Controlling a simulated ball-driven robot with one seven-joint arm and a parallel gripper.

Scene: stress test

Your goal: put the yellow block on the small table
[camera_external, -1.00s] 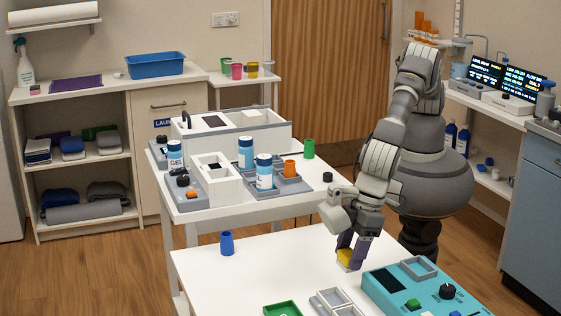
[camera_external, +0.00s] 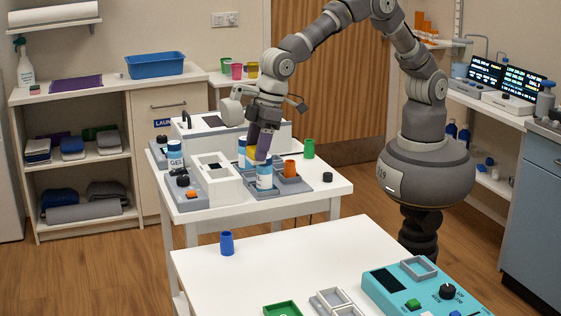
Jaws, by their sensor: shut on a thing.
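My gripper (camera_external: 257,152) is shut on the yellow block (camera_external: 251,153), which shows only in part between the dark fingers. It is over the middle white table (camera_external: 330,186), among blue-and-white bottles. I cannot tell the gap between the block and what is below it. A smaller white table (camera_external: 240,82) with several cups stands farther back, against the wall.
A green cup (camera_external: 308,149) stands farther right. The front table (camera_external: 240,265) has free room around its blue cup (camera_external: 227,243).

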